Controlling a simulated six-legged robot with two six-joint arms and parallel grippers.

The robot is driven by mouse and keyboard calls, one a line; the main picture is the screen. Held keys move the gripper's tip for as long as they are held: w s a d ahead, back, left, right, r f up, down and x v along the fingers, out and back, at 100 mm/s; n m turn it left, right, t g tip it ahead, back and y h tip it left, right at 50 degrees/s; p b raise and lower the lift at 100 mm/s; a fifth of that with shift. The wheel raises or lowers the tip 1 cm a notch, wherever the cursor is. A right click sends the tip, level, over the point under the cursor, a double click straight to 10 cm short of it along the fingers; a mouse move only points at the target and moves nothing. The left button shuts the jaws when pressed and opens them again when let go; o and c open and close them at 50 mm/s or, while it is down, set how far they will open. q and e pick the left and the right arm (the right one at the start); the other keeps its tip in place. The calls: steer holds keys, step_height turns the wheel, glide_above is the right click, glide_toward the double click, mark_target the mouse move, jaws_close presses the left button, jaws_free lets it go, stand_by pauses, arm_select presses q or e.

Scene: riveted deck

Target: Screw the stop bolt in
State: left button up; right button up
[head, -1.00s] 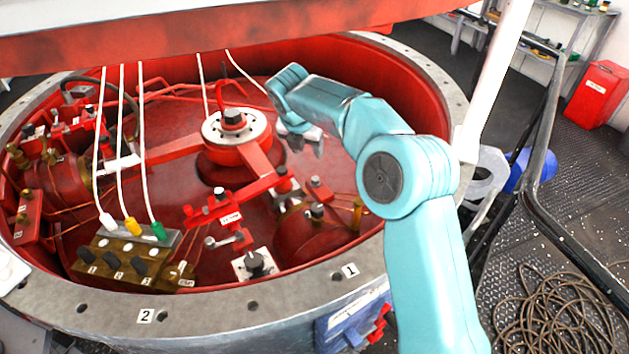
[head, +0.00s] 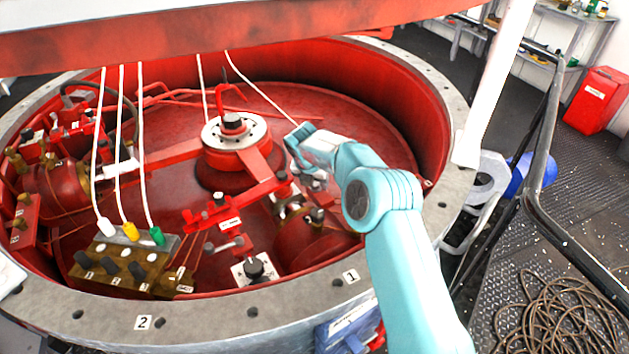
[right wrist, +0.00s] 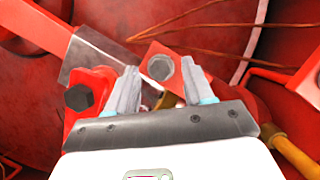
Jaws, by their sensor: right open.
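My right gripper (head: 317,184) is low inside the round red housing, to the right of the central hub, its jaws open and empty. In the right wrist view its two fingers (right wrist: 160,78) point away from the camera, apart. A grey hex bolt head (right wrist: 160,68) on a red bracket shows between the fingertips; I cannot tell the gap in depth. A darker hex bolt (right wrist: 79,97) sits on a red block left of the fingers. Which one is the stop bolt is not marked. My left gripper is not in view.
The central hub (head: 232,140) carries a red arm (head: 262,165) reaching close to my gripper. A valve block (head: 125,265) with white, yellow and green plugs stands front left. The grey flange rim (head: 205,318) encloses everything; a red beam (head: 200,38) hangs above.

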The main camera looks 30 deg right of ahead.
jaws_close()
steer(key=shift+a+r+m+g+p, duration=0.15)
steer(key=shift+m+g+p, duration=0.35)
steer(key=shift+m+p, duration=0.9)
steer(key=shift+w+m+g+h+p, duration=0.15)
steer(key=shift+m+g+h+p, duration=0.35)
steer(key=shift+m+p, duration=0.6)
steer(key=shift+f+m, duration=0.2)
steer(key=shift+m, duration=0.4)
jaws_free()
